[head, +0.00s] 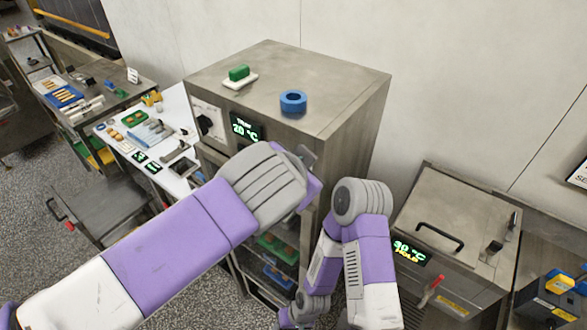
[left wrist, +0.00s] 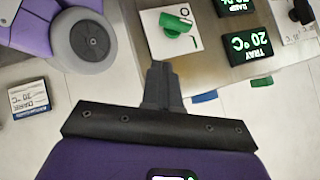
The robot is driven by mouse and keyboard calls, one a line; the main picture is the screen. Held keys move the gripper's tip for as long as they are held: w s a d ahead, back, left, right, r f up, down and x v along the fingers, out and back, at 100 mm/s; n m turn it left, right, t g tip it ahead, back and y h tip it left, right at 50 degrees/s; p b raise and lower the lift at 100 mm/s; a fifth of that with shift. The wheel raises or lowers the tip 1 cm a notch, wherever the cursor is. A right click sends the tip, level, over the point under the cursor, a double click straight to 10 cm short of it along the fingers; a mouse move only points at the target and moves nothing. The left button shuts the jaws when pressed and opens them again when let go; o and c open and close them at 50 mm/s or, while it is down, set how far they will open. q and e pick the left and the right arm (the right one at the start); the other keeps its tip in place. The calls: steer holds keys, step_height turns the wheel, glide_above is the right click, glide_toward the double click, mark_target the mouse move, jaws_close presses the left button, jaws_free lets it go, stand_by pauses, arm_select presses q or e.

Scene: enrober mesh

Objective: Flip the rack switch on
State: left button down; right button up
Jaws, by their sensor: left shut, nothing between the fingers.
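The rack switch, a green knob (left wrist: 176,22) on a white plate (left wrist: 154,40), shows at the top of the left wrist view beside the tray display (left wrist: 250,52). Marks are printed on its plate. I cannot tell for sure which mark the knob points at. My left gripper (left wrist: 158,72) is shut and empty, its tips just below the plate in that view and apart from the knob. In the head view my left forearm and wrist hide the switch and most of that gripper in front of the steel rack cabinet (head: 345,110). My right gripper is out of view.
A green block on a white dish (head: 239,76) and a blue ring (head: 293,102) sit on the cabinet top. A black knob (head: 205,125) is left of the tray display. My folded right arm stands close to the cabinet's right side. A steel machine (head: 450,215) stands farther right.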

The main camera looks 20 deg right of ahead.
arm_select(q)
steer(key=v, duration=0.7)
steer(key=shift+s, duration=0.15)
steer(key=shift+f, duration=0.2)
